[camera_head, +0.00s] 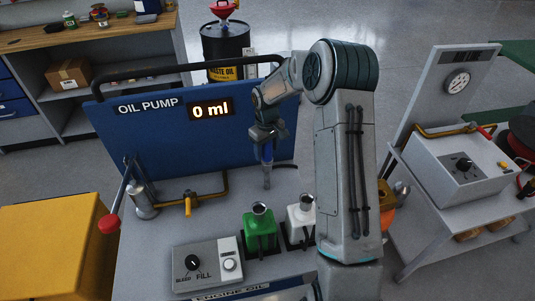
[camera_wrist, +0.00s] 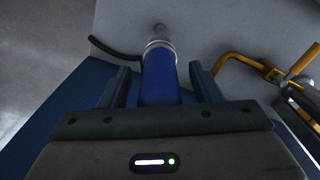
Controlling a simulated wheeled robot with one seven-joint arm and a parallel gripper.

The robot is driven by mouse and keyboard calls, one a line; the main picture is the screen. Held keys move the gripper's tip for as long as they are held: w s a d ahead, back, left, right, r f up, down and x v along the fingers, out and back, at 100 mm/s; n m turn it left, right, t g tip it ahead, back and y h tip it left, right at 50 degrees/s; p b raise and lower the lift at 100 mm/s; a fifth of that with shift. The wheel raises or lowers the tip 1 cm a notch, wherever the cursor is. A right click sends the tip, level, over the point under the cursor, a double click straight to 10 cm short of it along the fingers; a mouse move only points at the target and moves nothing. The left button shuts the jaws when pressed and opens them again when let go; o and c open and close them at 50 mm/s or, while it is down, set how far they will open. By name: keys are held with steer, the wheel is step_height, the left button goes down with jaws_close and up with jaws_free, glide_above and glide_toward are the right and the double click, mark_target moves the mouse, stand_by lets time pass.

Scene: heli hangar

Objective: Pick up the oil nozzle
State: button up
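The oil nozzle has a blue body and a grey metal end. In the head view the nozzle (camera_head: 268,153) points down below my gripper (camera_head: 267,138), in front of the blue oil pump panel (camera_head: 150,140). In the wrist view the nozzle (camera_wrist: 160,80) lies between the two dark fingers of my gripper (camera_wrist: 160,88). A gap shows on each side of the blue body, so the fingers look open around it and apart from it. The part of the nozzle nearest the palm is hidden. The panel display reads 0 ml.
A green container (camera_head: 260,232) and a white container (camera_head: 300,222) stand on the bench below the nozzle. A yellow-handled pipe (camera_head: 190,203) and a red-knobbed lever (camera_head: 110,222) are at left. A black hose (camera_wrist: 112,50) runs beside the nozzle.

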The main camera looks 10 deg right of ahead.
jaws_close()
steer(key=shift+r, duration=0.1)
steer(key=shift+r, duration=0.5)
steer(key=r, duration=0.3)
steer(key=shift+s+d+r+b, duration=0.2)
steer(key=shift+s+b, duration=0.05)
steer(key=shift+b, duration=0.05)
steer(key=s+d+r, duration=0.4)
steer(key=s+r, duration=0.2)
steer(key=s, duration=0.3)
steer(key=w+a+r+m+p, duration=0.1)
steer(key=r+p, duration=0.3)
steer(key=p, duration=0.4)
steer(key=w+a+r+m+p, duration=0.1)
steer(key=a+r+m+p, duration=0.2)
steer(key=p, duration=0.6)
steer(key=shift+r+m+p, duration=0.3)
steer(key=shift+r+m, duration=0.4)
steer(key=shift+r, duration=0.15)
